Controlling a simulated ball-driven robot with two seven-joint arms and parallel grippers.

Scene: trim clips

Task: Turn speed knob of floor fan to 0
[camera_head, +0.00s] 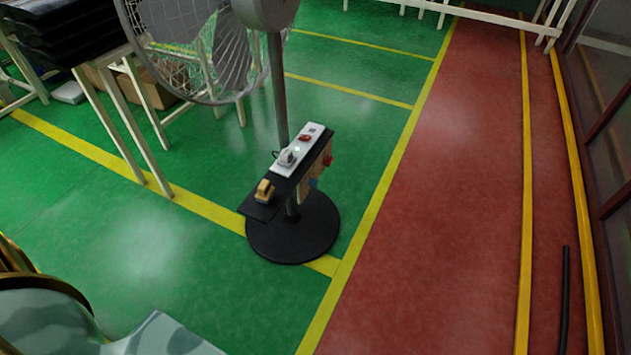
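The floor fan stands left of centre, with a wire cage (200,45) at the top, a grey pole (278,90) and a round black base (292,240). A black shelf (262,209) is fixed to the pole at mid height. A tan panel under its right edge carries a red knob (327,160) and a blue knob (312,183). I cannot tell which of these is the speed knob, nor its setting. Neither of my grippers is in view.
On the shelf lie a white power strip (309,139) and a yellow-orange object (264,190). A white-legged table (110,105) stands at the left. A thin black bar (565,300) is at the right.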

